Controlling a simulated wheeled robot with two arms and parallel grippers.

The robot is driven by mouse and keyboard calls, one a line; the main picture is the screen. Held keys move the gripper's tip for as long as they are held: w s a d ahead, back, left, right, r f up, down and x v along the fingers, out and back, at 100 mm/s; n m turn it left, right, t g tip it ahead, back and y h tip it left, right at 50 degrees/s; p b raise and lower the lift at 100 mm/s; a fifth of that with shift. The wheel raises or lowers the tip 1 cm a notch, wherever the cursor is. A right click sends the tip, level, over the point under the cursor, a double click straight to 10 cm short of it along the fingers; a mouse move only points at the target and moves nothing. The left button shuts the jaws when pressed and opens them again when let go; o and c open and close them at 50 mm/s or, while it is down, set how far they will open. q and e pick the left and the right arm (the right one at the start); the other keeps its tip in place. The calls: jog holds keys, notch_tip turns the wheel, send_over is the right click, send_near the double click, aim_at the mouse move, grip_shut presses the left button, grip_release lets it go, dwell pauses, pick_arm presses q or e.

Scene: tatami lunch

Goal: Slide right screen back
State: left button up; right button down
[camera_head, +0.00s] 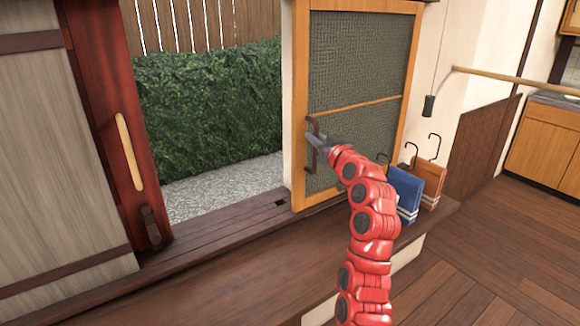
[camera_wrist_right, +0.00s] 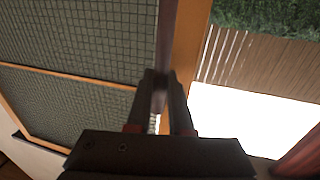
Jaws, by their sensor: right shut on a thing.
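The right screen (camera_head: 355,62) is an orange wooden frame with dark mesh, standing at the right side of the doorway. It also shows in the right wrist view (camera_wrist_right: 80,100). A dark upright handle (camera_head: 312,128) sits on its left stile. My right gripper (camera_head: 311,141) reaches in from the lower right and is shut on this handle. In the right wrist view, the two fingers (camera_wrist_right: 160,92) close around the dark handle bar (camera_wrist_right: 165,45). Part of the handle is hidden by the fingers. My left gripper is not in view.
An open gap with hedge (camera_head: 205,100) and gravel lies left of the screen. A wooden door (camera_head: 40,150) with a red post (camera_head: 105,110) stands at the left. Blue (camera_head: 408,190) and orange (camera_head: 430,180) bags with hooked handles stand right of my right arm. The wooden step (camera_head: 240,255) is bare.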

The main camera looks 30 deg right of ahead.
aim_at(326, 128)
jog(key=d+b, duration=0.2)
jog(key=d, duration=0.4)
jog(key=shift+w+f+b, duration=0.1)
jog(key=shift+b, duration=0.25)
jog(key=shift+d, duration=0.2)
jog(key=c, duration=0.8)
grip_release()
jog(key=s+a+b, duration=0.1)
jog(key=s+a, duration=0.2)
jog(key=s, duration=1.4)
